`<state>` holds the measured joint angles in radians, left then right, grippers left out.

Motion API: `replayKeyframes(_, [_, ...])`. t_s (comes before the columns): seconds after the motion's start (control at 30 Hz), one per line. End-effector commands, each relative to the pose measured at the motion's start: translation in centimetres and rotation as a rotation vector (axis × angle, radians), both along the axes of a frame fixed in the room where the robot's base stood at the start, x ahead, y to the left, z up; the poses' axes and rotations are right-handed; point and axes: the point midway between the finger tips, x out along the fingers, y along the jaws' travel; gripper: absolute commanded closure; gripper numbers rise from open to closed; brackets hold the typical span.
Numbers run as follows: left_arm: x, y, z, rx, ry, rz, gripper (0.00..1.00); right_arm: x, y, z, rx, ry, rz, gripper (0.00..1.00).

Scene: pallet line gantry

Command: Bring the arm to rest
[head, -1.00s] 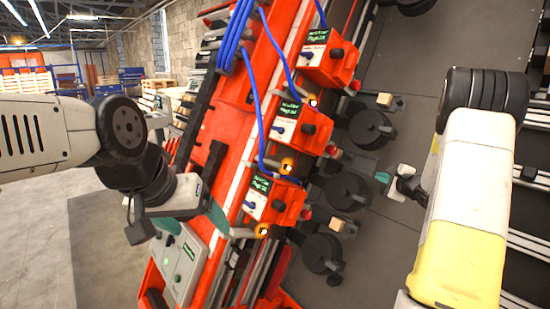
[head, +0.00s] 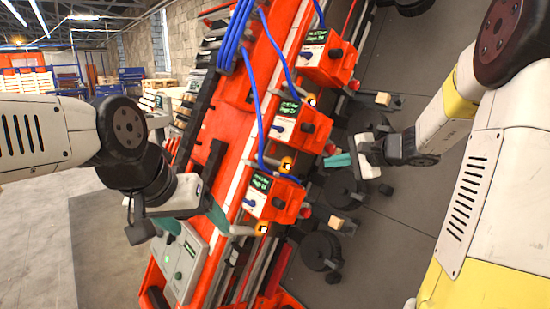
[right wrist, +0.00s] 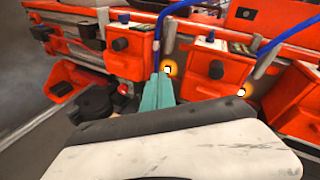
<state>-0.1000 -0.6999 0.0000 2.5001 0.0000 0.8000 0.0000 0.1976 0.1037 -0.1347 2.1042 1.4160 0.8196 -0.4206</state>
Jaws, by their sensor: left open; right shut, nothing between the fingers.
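My left gripper (head: 192,219) is at the left in the head view, with teal fingers apart in front of the control panel at the lower end of the orange gantry. Nothing shows between its fingers. My right gripper (head: 340,160) comes in from the right in the head view. Its teal fingers are together, empty, and point left toward the orange boxes. In the right wrist view the shut teal fingers (right wrist: 158,92) point up toward the orange gantry. Whether they touch anything there cannot be told.
The orange gantry (head: 225,105) runs diagonally with several orange boxes (head: 298,127), blue cables (head: 275,55) and glowing orange-ringed lamps (head: 287,165). Black round parts (head: 345,188) stand right of it. A grey control panel (head: 183,262) is low left. Dark floor (head: 400,245) lies right of the gantry.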

Motion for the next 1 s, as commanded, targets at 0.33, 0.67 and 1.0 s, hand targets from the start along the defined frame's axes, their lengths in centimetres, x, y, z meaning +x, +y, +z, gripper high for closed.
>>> replayKeyframes(0.33, [0.0,0.0,0.0,0.0,0.0,0.0,0.21,-20.6,6.7,0.7,-0.639,-0.056,0.499,1.0])
replayKeyframes(0.67, [0.0,0.0,0.0,0.0,0.0,0.0,0.21,-27.8,2.6,-0.8,-1.1,-0.134,0.604,1.0])
replayKeyframes(1.0, [0.0,0.0,0.0,0.0,0.0,0.0,0.21,-28.1,2.2,-0.9,-1.136,-0.138,0.607,1.0])
